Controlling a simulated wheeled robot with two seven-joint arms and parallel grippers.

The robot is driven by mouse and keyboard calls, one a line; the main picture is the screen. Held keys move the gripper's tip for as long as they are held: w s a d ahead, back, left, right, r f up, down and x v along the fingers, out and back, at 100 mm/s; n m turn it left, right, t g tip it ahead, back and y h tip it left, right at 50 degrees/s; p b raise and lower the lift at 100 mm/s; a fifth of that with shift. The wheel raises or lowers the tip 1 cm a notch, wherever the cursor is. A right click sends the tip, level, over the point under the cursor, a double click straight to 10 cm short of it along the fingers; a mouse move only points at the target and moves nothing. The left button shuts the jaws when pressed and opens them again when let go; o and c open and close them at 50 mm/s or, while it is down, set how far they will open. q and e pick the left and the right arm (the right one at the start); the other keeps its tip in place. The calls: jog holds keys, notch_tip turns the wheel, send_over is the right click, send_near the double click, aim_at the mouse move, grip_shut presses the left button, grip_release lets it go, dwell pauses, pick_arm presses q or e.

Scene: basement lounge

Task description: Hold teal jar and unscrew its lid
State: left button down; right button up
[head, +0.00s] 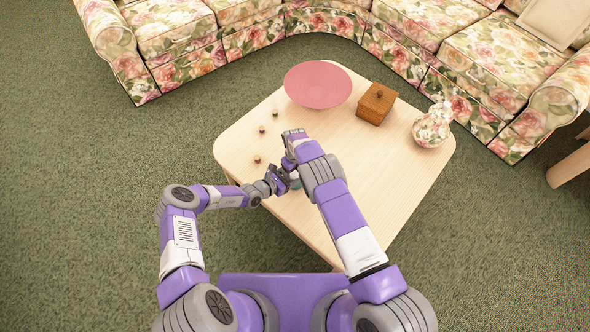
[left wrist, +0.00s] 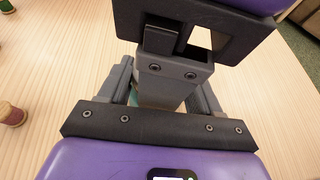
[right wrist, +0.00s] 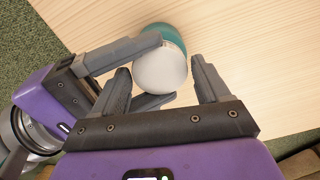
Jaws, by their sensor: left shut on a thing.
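The teal jar (right wrist: 166,32) stands on the table, with its pale, round lid (right wrist: 160,72) facing my right wrist camera. In the head view only a sliver of the jar (head: 296,185) shows between my grippers. My left gripper (head: 283,179) reaches in from the left and is shut on the jar, with a finger on either side. My right gripper (right wrist: 159,66) is above the lid, its fingers apart on either side of it with small gaps showing. In the left wrist view my right gripper hides most of the jar.
Several small spools (head: 257,158) stand on the table (head: 390,180) left of my grippers. A pink dish (head: 318,84), a wooden box (head: 376,103) and a floral vase (head: 433,126) stand farther back. A floral sofa (head: 410,40) lies beyond. The table's right side is clear.

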pick_arm(q)
jog(key=shift+s+a+f, duration=0.1)
jog(key=shift+s+f, duration=0.05)
jog(key=shift+f, duration=0.1)
pick_arm(e)
jog(key=c, duration=0.8)
jog(key=shift+n, duration=1.7)
jog(key=shift+c, duration=0.2)
jog(key=o, duration=1.2)
jog(key=shift+r, duration=0.1)
